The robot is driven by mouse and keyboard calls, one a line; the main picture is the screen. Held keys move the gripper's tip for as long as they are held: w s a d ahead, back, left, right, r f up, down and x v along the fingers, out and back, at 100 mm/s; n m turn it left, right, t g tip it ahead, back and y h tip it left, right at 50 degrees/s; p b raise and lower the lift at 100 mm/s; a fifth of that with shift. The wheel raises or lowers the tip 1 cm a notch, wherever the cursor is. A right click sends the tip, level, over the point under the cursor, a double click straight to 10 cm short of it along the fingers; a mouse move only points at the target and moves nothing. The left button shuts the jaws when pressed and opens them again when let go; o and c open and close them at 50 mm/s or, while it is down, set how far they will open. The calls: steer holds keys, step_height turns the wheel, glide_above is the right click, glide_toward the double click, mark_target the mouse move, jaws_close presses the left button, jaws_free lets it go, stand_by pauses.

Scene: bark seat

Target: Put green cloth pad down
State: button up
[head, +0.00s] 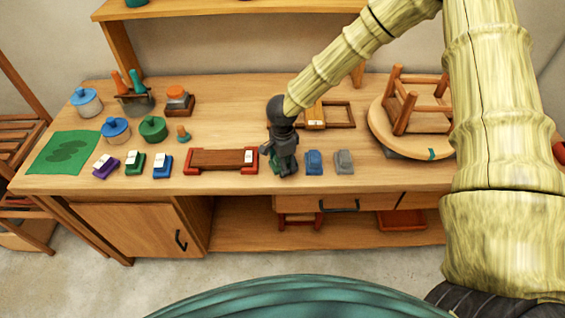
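My gripper (281,165) points down at the front of the wooden tabletop, just right of a long reddish-brown block tray (220,160). Its fingers are dark and small, with a greenish patch between or beside them. I cannot tell whether this is a cloth pad or part of the gripper, nor whether the fingers are open or shut. To its right lie a blue pad-like piece (314,162) and a grey one (344,161). A flat green mat (62,152) with a darker patch lies at the table's left end. A small green piece with a white label (134,163) lies left of the tray.
Labelled purple (105,166) and blue (162,166) pieces flank the green one. Lidded pots (115,130) stand behind. A small upturned stool (415,100) stands on a round board (385,128) at right. A shelf (230,8) overhangs the back. Table centre behind the tray is clear.

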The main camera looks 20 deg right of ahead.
steer(key=shift+r, duration=0.2)
steer(key=shift+w+r, duration=0.1)
steer(key=shift+r, duration=0.2)
step_height(320, 180, up, 12)
steer(key=b, duration=0.2)
steer(key=shift+r, duration=0.25)
steer(key=shift+d+f, duration=0.1)
stand_by(0.4)
